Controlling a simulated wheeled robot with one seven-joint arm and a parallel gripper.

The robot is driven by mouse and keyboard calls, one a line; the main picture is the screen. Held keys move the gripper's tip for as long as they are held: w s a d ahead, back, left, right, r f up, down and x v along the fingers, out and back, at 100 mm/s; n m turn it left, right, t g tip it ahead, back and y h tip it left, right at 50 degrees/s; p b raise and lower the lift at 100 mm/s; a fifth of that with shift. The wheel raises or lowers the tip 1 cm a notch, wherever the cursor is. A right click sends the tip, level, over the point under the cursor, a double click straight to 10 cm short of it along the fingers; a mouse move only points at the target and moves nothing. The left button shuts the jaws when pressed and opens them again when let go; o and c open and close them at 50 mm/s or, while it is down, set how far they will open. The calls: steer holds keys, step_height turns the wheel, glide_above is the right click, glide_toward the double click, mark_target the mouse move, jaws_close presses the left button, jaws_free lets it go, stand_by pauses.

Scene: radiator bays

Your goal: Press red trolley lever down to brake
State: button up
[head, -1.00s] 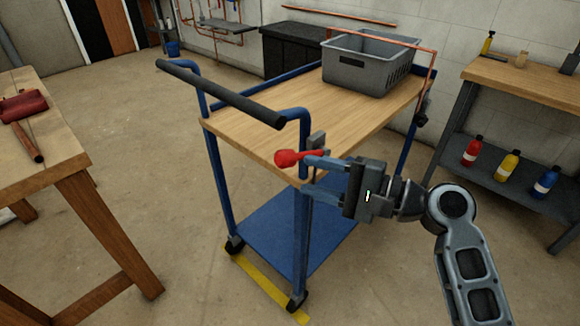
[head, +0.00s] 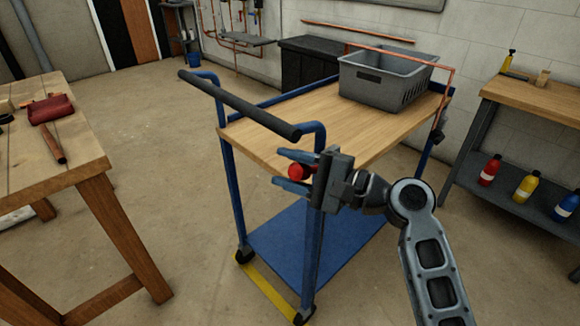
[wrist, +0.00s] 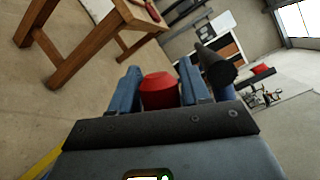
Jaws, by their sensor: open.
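The blue trolley (head: 314,232) stands in the middle of the head view, with a wooden top and a black push handle (head: 238,104). The red lever knob (head: 297,172) is at its near corner, below the handle's end. My gripper (head: 284,170) is open at that corner, one blue finger above the knob and one below it in the picture. In the wrist view the red knob (wrist: 160,92) sits between my two fingers (wrist: 160,88). Whether the fingers touch it cannot be told. The lever's shaft is hidden behind my gripper.
A grey crate (head: 385,80) stands on the trolley's far end, with a copper pipe beside it. A wooden workbench (head: 88,165) with a red-headed mallet (head: 50,110) is at the left. A shelf bench (head: 540,105) with bottles is at the right. Open floor lies between.

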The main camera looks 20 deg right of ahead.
steer(key=shift+c, duration=0.3)
jaws_close()
steer(key=shift+f, duration=0.15)
step_height(320, 180, down, 11)
steer(key=n+g+h+b, duration=0.1)
steer(key=n+h+b, duration=0.2)
steer(key=n, duration=0.5)
steer(key=shift+d+h+b, duration=0.2)
steer(key=shift+h+b, duration=0.1)
stand_by(0.5)
steer(key=shift+o, duration=0.3)
jaws_free()
